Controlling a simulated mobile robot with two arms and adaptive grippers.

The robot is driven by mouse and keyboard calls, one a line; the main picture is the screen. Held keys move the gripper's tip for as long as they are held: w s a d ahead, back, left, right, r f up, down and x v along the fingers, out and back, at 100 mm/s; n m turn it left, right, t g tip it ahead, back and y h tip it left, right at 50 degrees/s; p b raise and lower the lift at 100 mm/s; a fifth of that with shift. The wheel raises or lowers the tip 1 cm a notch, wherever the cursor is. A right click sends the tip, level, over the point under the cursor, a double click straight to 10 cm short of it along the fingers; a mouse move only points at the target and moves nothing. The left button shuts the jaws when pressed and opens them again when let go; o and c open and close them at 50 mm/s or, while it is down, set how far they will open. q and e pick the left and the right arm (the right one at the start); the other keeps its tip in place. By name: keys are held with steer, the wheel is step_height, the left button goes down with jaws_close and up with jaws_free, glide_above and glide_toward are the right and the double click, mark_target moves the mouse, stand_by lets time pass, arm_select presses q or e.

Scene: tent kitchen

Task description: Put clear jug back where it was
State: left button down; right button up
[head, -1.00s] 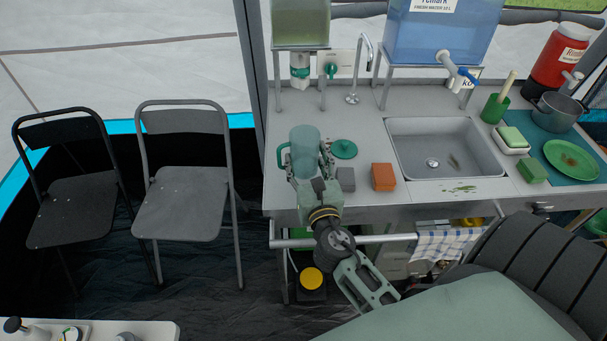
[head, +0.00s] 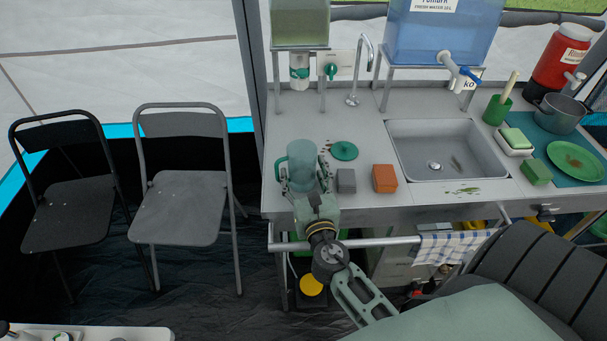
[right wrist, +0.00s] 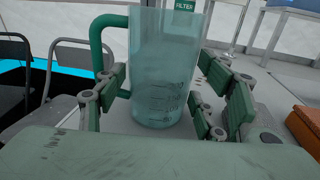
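The clear jug (head: 302,160), a tinted see-through pitcher with a green handle on its left, is upright at the counter's front left. It fills the middle of the right wrist view (right wrist: 166,60), its base appearing to rest on the grey counter. My right gripper (head: 303,176) is around the jug from the front. In the right wrist view its fingers (right wrist: 165,95) are spread on both sides of the jug, with gaps showing between the pads and the wall. The handle is partly behind the left finger. My left gripper is not in view.
A round green lid (head: 344,151) lies right of the jug. A grey block (head: 346,181) and an orange block (head: 384,178) stand close to the right finger. The sink (head: 446,150) is farther right. A filter tank (head: 300,25) stands behind. The counter's front rail (head: 390,240) runs below my arm.

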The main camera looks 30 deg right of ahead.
steer(key=shift+o, duration=0.6)
steer(key=shift+r, duration=0.15)
steer(key=shift+s+a, duration=0.1)
steer(key=shift+s, duration=0.2)
steer(key=b+v, duration=0.3)
steer(key=v, duration=0.8)
steer(key=shift+s, duration=0.2)
